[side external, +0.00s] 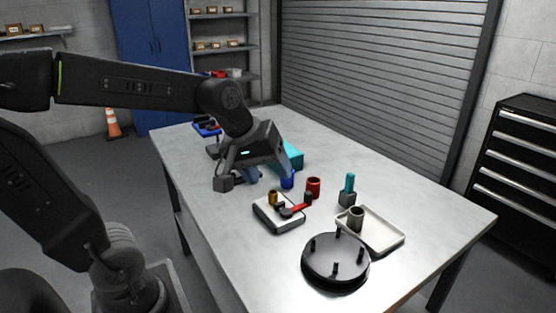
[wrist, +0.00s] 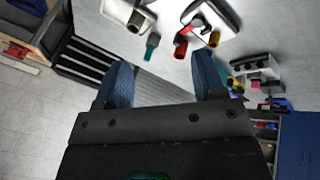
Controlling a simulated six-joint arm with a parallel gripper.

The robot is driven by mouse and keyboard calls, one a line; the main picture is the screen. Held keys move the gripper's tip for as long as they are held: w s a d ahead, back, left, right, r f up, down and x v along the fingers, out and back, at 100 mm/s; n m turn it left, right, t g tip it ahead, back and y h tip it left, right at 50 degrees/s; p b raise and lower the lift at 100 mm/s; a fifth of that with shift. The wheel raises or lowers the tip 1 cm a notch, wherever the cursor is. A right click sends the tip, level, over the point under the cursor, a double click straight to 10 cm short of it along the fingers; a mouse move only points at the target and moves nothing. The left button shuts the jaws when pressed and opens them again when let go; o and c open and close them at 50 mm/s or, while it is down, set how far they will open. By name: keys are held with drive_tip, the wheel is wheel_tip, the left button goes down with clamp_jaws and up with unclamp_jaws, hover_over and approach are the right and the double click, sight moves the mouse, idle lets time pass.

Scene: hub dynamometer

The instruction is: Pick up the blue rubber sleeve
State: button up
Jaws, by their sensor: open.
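The blue rubber sleeve (side external: 287,180) stands upright on the table, just left of a red sleeve (side external: 313,187) in the side view. The red sleeve (wrist: 181,46) is seen beyond the fingers there.
A white block (side external: 281,221) with brass, red and black parts stands in front of the sleeves. A teal-topped piece (side external: 348,187), a white tray (side external: 388,240) and a black pegged disc (side external: 336,262) lie to the right. The table's left front is clear.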

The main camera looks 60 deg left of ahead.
drive_tip(key=w+a+f+n, duration=0.2)
drive_tip(key=w+a+n, duration=0.4)
drive_tip(key=w+n, duration=0.1)
drive_tip(key=w+a+f+n, duration=0.3)
drive_tip(key=w+a+n, duration=0.3)
drive_tip(key=n, duration=0.1)
drive_tip(key=w+a+f+n, duration=0.3)
drive_tip(key=a+f+n, duration=0.2)
drive_tip(key=a+n, duration=0.25)
drive_tip(key=w+a+f+n, duration=0.35)
drive_tip(key=a+n, duration=0.25)
drive_tip(key=a, duration=0.2)
drive_tip(key=shift+y, duration=0.3)
drive_tip(key=shift+s+f+x, duration=0.1)
drive_tip(key=shift+s+x, duration=0.05)
drive_tip(key=shift+x, duration=1.4)
drive_tip(key=shift+s+f+x, duration=0.1)
drive_tip(key=shift+x, duration=1.45)
drive_tip(key=shift+s+x, duration=0.15)
drive_tip(key=shift+x, duration=1.4)
drive_tip(key=shift+d, duration=0.2)
drive_tip(key=shift+c, duration=0.3)
drive_tip(key=c, duration=0.6)
drive_tip(key=shift+r, duration=4.05)
